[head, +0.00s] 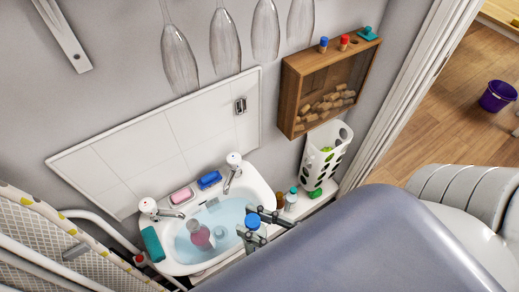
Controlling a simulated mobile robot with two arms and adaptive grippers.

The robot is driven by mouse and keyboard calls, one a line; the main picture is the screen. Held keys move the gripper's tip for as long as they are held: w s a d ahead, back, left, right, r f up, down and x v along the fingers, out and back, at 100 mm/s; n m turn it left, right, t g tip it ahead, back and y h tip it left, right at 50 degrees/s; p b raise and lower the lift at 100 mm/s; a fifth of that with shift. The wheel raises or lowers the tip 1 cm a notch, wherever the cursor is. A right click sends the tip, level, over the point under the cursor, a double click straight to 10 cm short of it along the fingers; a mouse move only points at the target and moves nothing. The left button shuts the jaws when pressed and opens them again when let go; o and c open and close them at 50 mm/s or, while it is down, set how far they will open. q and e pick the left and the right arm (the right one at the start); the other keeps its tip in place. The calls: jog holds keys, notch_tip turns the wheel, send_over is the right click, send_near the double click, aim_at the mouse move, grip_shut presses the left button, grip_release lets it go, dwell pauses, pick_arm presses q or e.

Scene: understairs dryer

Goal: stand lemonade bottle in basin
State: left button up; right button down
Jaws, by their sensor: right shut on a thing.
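The white basin (268,190) on the wall holds pale blue water. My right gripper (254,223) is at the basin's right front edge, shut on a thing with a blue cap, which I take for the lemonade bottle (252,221). Its cap shows between the dark fingers; most of its body is hidden, so I cannot tell whether it touches the basin. A pink rounded bottle (200,236) is in the water at the basin's middle, left of the gripper. My left gripper is not in view.
Two taps (233,160) stand at the back, with a pink soap (181,196) and a blue sponge (209,180) between them. A teal item (153,244) lies on the left rim. Small bottles (291,199) and a white holed basket (325,155) stand at right.

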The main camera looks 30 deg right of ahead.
jog(key=shift+w+b, duration=2.4)
jog(key=shift+w, duration=4.15)
notch_tip(320, 180, down, 14)
jog(key=b, duration=0.8)
jog(key=shift+a+b, duration=0.3)
jog(key=shift+b, duration=0.1)
jog(key=shift+f+b, duration=0.3)
jog(key=shift+f, duration=0.25)
jog(key=c, duration=1.1)
grip_release()
jog(key=shift+s+f, duration=0.1)
jog(key=v, duration=1.2)
